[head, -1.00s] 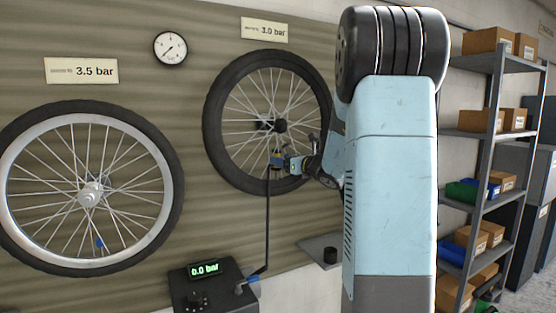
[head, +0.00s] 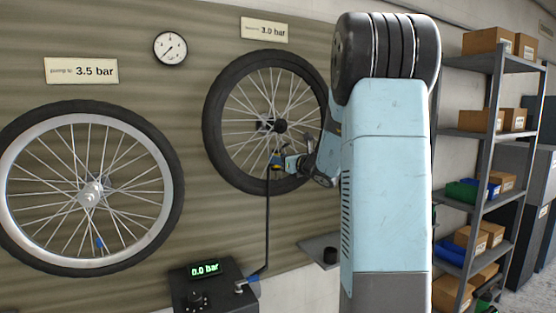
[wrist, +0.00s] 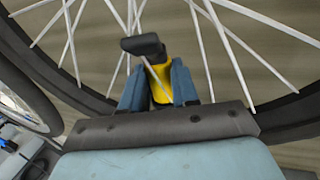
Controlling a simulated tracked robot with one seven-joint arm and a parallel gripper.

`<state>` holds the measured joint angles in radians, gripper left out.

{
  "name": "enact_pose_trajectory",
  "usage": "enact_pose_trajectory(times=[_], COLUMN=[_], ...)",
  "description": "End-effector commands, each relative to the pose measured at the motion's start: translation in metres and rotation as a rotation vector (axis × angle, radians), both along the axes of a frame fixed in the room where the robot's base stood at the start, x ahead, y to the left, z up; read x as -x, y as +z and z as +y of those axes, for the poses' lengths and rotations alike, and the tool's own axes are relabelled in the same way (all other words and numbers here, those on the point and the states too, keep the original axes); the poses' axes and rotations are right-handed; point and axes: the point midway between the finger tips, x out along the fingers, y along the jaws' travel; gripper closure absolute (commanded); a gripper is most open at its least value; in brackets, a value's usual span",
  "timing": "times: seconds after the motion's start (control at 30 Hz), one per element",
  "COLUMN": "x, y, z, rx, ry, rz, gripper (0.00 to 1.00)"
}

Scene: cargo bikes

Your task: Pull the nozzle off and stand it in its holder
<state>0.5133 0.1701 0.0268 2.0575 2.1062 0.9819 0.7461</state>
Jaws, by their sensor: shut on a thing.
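The nozzle (head: 275,166), yellow with a black head, is at the lower rim of the right wheel (head: 216,135). My gripper (head: 282,163) is shut on it. In the wrist view the blue fingers of my gripper (wrist: 159,88) clasp the yellow body of the nozzle (wrist: 160,82) from both sides, and its black head sticks out beyond them, in front of the spokes. I cannot tell whether the nozzle still sits on the valve. A black hose (head: 268,222) hangs from it to the pump box. A small black cup, seemingly the holder (head: 331,255), stands on a grey ledge.
The pump box (head: 215,292) reads 0.0 bar. The left wheel (head: 172,170) hangs under a 3.5 bar sign (head: 81,71), the right one under a 3.0 bar sign (head: 264,30). A gauge (head: 170,48) is on the wall. A shelf rack (head: 486,150) with boxes stands at right.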

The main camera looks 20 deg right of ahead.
Motion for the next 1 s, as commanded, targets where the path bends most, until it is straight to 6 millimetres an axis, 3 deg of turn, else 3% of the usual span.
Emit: enact_pose_trajectory(times=[0.23, 1.0], x=[0.000, 0.000], y=[0.000, 0.015], z=[0.000, 0.000], rx=[0.000, 0.001], ry=[-0.001, -0.001], rz=[0.000, -0.001], gripper=[0.98, 1.00])
